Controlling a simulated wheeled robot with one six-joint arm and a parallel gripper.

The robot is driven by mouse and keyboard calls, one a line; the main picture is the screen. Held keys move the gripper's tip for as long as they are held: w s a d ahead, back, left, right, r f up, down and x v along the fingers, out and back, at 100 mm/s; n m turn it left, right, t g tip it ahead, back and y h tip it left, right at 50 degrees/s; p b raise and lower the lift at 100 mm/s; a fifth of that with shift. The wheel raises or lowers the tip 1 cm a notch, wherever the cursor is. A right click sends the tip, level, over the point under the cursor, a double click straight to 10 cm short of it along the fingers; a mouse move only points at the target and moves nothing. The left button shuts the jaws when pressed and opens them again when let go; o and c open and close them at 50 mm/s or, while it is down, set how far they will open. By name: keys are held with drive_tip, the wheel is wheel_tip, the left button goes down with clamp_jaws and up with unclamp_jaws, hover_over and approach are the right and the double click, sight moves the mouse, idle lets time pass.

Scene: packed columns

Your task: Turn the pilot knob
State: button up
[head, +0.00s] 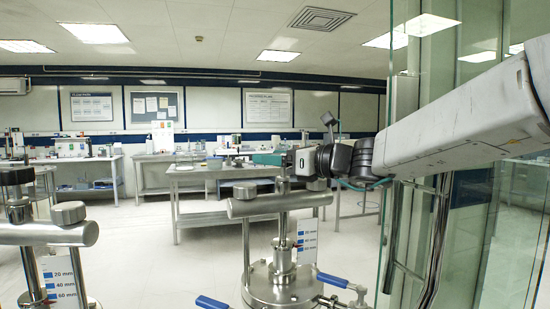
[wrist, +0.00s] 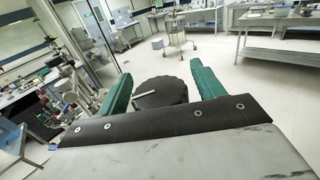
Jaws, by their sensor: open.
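In the wrist view a round black knob (wrist: 168,92) with a ridged rim and a pale bar on its face shows between the two green fingers of my gripper (wrist: 161,72). The fingers are apart, one on each side of the knob in the picture. I cannot tell whether they touch it or how deep they reach. In the head view my gripper (head: 268,158) comes in from the right, above the middle steel column's crossbar (head: 280,203). Which knob is the pilot knob is not clear.
A second steel column with a crossbar (head: 45,234) stands at the left. Blue-handled valves (head: 333,281) stick out from the middle column's lid. A glass panel (head: 388,150) stands at the right by my arm. Lab benches (head: 215,172) stand behind, with open floor between.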

drive_tip(key=c, duration=1)
drive_tip(key=shift+g, duration=0.3)
drive_tip(key=n+g+y, duration=0.1)
drive_tip(key=n+g, duration=0.1)
drive_tip(key=shift+s+g, duration=0.1)
drive_tip(key=shift+g, duration=0.2)
drive_tip(key=shift+s+a+n+g+y, duration=0.15)
drive_tip(key=shift+n+g+y, duration=0.1)
drive_tip(key=shift+n+g, duration=0.55)
drive_tip(key=shift+s+d+n+g+y, duration=0.15)
drive_tip(key=shift+n+g, duration=0.3)
drive_tip(key=shift+g, duration=0.55)
drive_tip(key=shift+s+a+n+g+y, duration=0.1)
drive_tip(key=shift+n+g+y, duration=0.2)
drive_tip(key=shift+n+g, duration=0.5)
drive_tip(key=shift+g, duration=0.5)
drive_tip(key=o, duration=1)
